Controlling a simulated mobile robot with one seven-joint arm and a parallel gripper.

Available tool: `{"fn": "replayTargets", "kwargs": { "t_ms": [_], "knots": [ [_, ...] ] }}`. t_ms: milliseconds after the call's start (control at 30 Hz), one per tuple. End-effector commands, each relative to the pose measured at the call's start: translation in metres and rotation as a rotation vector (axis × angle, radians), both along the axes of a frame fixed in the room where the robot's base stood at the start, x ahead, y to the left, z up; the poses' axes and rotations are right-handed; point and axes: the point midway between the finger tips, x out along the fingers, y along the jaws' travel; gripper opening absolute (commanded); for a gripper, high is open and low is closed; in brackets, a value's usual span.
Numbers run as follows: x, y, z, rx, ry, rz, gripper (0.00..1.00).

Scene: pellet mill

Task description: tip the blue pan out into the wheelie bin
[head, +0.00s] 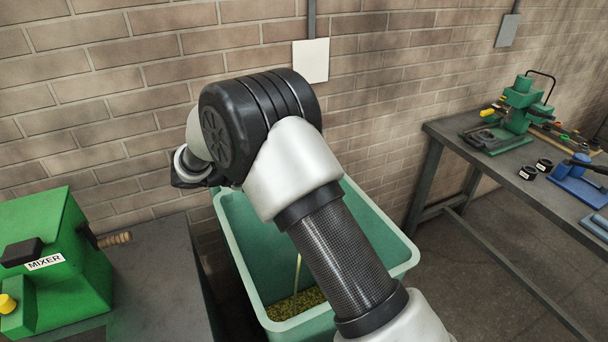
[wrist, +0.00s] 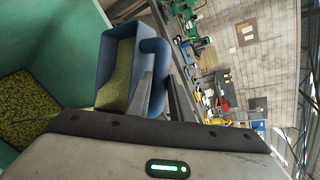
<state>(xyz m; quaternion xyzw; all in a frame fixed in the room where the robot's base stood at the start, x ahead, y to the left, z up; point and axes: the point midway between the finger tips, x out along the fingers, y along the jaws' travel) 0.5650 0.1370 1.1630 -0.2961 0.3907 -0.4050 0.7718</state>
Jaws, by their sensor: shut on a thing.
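The blue pan (wrist: 122,33) is in the wrist view, with yellow-green pellets (wrist: 116,88) inside it. My gripper (wrist: 163,92) is shut on the pan's blue handle. The green wheelie bin (head: 404,262) stands open below my arm in the head view, with pellets (head: 296,304) on its floor. A thin pale streak (head: 297,272) shows above those pellets; it may be a falling stream. The bin's inside also fills the left of the wrist view (wrist: 60,50). The pan and my gripper are hidden behind my arm in the head view. The pan's exact tilt is unclear.
A green mixer (head: 60,262) stands on a dark bench (head: 160,285) left of the bin. A workbench (head: 480,180) with a green press (head: 520,112), black cups and blue tools stands at right. A brick wall (head: 120,80) rises close behind the bin.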

Motion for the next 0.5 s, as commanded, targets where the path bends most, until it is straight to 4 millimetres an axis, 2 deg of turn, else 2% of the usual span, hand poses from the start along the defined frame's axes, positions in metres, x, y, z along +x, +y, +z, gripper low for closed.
{"fn": "replayTargets", "kwargs": {
  "t_ms": [500],
  "knots": [
    [0.01, 0.034, -0.01, -0.155, 0.041, 0.002, 0.0]
  ]
}}
